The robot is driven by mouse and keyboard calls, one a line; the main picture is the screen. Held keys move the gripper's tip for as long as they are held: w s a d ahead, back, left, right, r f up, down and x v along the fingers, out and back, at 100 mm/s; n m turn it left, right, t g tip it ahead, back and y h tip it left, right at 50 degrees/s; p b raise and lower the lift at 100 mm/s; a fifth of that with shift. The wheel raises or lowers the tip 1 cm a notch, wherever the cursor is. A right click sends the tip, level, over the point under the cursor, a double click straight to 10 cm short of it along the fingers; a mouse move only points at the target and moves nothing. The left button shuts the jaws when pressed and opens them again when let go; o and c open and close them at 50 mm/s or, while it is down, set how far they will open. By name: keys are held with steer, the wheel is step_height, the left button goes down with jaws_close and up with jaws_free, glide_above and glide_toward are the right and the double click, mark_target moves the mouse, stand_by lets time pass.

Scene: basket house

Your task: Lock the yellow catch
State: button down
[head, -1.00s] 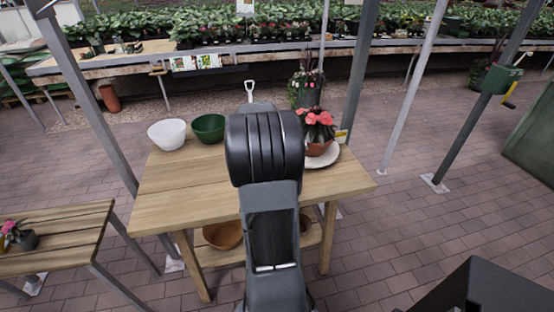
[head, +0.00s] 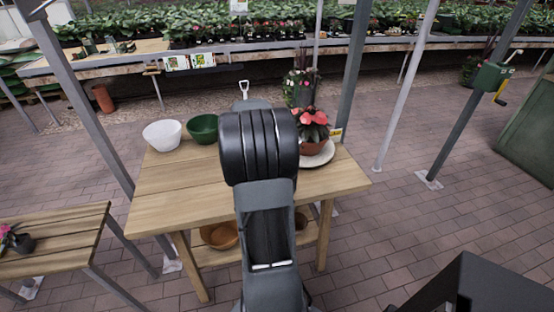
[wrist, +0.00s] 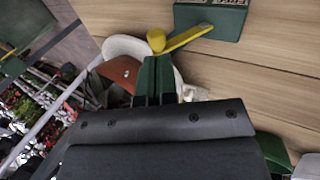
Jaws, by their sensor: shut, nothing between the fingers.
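The yellow catch (wrist: 187,38) is a flat lever with a round knob at one end, in the wrist view. Its other end meets a dark green box (wrist: 210,18) on the wooden tabletop (wrist: 265,75). My gripper (wrist: 157,60) shows two dark green fingers close together, shut and empty. The fingertips appear just below the knob in the picture; I cannot tell whether they touch it. In the head view my arm hides the catch and the fingers.
A potted red-flowered plant (head: 311,128) stands on a white plate (head: 321,159) at the table's right. White (head: 162,136) and green (head: 203,129) bowls stand at the back left. A metal post (head: 352,80) rises behind the table. The table's front left is clear.

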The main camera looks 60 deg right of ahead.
step_height(320, 180, up, 14)
steer(key=w+a+p, duration=0.1)
steer(key=a+p, duration=0.1)
steer(key=shift+w+a+f+p, duration=0.15)
steer(key=shift+w+a+p, duration=0.15)
steer(key=shift+w+a, duration=0.1)
steer(key=shift+d, duration=0.1)
stand_by(0.4)
steer(key=s+a+f+n+t+y, duration=0.1)
steer(key=a+f+n+t+y, duration=0.1)
steer(key=a, duration=1.5)
steer(key=s+a+f+n+t+y, duration=0.1)
steer(key=a+f+n+t, duration=0.4)
steer(key=a, duration=1.2)
steer(key=shift+a+n+y, duration=0.15)
steer(key=shift+n+y, duration=0.25)
steer(key=shift+y, duration=0.3)
